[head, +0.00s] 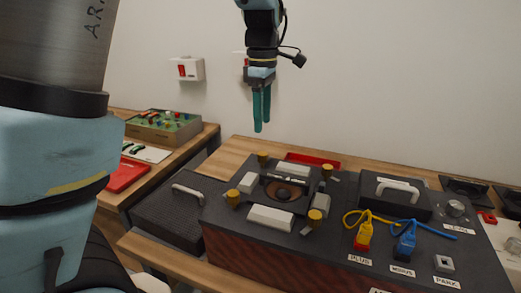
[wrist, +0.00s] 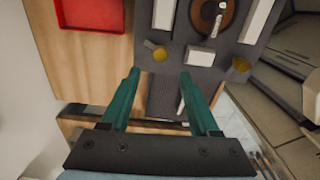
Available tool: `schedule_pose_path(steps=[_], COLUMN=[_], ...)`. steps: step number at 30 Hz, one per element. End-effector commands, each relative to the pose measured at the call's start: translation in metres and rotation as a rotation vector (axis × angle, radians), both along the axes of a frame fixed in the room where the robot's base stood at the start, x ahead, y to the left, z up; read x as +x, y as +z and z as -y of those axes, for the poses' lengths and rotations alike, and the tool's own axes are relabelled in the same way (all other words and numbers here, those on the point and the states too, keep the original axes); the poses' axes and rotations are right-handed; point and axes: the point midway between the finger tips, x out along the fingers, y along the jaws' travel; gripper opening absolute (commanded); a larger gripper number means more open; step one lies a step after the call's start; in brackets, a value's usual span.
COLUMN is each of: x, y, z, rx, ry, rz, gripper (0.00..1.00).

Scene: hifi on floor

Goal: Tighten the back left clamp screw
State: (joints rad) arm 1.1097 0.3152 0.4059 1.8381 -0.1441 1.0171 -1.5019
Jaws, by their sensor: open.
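The black clamping fixture has a yellow clamp screw knob at each corner. The back left knob (head: 263,157) stands at the fixture's rear corner, nearest the wall. It also shows in the wrist view (wrist: 159,53), just past the gap between my fingertips. The front left knob (head: 233,197) shows in the wrist view at the right (wrist: 241,64). The other two are the back right knob (head: 328,168) and front right knob (head: 315,217). My gripper (head: 258,128) has teal fingers, points down, is open and empty, and hangs above the back left knob, apart from it.
A round part (head: 284,193) sits in the fixture's middle between pale blocks. A red tray (wrist: 90,14) lies behind the fixture. A black case with a handle (head: 188,193) stands to the left. Yellow and blue cable plugs (head: 363,238) lie to the right.

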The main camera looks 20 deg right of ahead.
Motion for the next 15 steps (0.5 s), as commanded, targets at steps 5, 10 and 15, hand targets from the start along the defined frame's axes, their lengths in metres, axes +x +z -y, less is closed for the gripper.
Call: schedule_pose_path(steps=[5,10,15], x=[-0.001,-0.001,0.0], y=[-0.033,-0.064,-0.085], z=[-0.001,-0.002,-0.001], rx=[0.004,0.003,0.001], ry=[0.0,0.0,0.0], rz=[-0.003,-0.004,-0.003], gripper=[0.62,0.62,0.62])
